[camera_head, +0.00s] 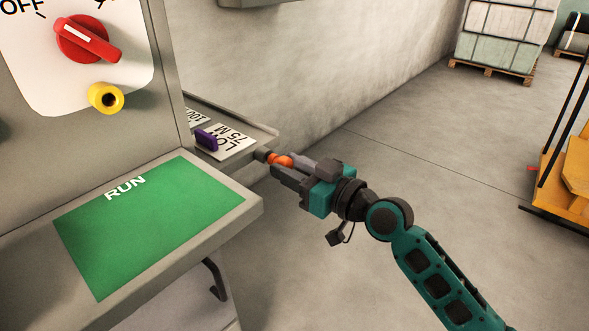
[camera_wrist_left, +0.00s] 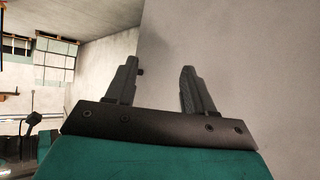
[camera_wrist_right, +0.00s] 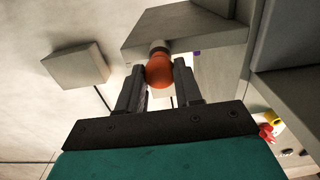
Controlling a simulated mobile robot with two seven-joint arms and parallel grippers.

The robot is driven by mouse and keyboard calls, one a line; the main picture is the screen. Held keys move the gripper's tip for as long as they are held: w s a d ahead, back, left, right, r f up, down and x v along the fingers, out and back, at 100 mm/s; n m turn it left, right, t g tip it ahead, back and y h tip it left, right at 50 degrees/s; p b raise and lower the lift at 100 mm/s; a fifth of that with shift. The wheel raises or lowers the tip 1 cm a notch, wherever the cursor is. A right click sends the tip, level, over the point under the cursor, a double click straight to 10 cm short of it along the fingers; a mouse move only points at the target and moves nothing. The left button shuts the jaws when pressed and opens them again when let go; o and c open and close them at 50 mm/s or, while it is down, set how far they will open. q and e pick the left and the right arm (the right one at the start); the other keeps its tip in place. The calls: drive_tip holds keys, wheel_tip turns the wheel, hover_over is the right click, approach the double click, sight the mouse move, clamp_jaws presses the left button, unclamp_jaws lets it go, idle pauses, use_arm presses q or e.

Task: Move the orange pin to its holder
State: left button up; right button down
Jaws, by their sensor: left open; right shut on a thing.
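The orange pin (camera_head: 281,160) has a rounded orange head and a dark grey end. My right gripper (camera_head: 284,164) is shut on it at the right end of the small shelf. In the right wrist view the orange head (camera_wrist_right: 159,71) sits between the fingertips (camera_wrist_right: 158,75), with the grey end against or close to the shelf edge; I cannot tell if it touches. A yellow round socket (camera_head: 106,97) with a dark hole is on the panel below the red switch; I cannot tell if it is the holder. My left gripper (camera_wrist_left: 160,78) is open and empty.
A purple piece (camera_head: 207,139) stands on the labelled shelf (camera_head: 262,134). A green RUN plate (camera_head: 150,225) lies on the front ledge. A red rotary switch (camera_head: 85,38) is on the panel. Open floor lies to the right, with a yellow cart (camera_head: 567,190) and pallet load (camera_head: 503,35) beyond.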

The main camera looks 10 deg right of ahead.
drive_tip(key=shift+w+a, duration=0.15)
drive_tip(key=shift+w, duration=0.1)
drive_tip(key=c, duration=0.7)
unclamp_jaws()
drive_tip(key=shift+s, duration=0.1)
drive_tip(key=shift+b+v, duration=0.75)
drive_tip(key=shift+v, duration=5.6)
